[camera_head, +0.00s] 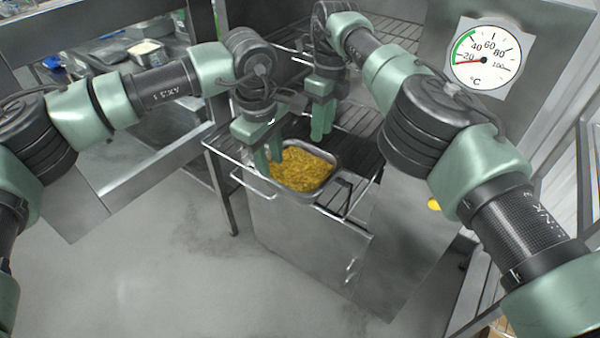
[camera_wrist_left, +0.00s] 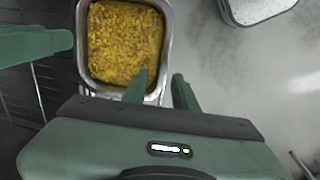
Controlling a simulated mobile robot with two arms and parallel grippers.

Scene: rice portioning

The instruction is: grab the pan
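The pan (camera_head: 331,183) is a rectangular metal tray filled with yellow food (camera_head: 300,169), resting on a wire rack at the front of the open cabinet. The left wrist view shows the pan (camera_wrist_left: 168,50) from above. My left gripper (camera_head: 269,156) is at the pan's left side. In the left wrist view, its fingers (camera_wrist_left: 160,85) are apart, one over the food and one outside the pan wall; contact is unclear. My right gripper (camera_head: 322,122) points down behind the pan's far side, and its finger gap is not clear.
A wire rack (camera_head: 362,150) extends beyond the pan, with a handle-like bar (camera_head: 253,186) at its front left. A dial thermometer (camera_head: 483,57) is on the panel at upper right. A tray with pale contents (camera_head: 147,48) stands on the left counter. The floor in front is clear.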

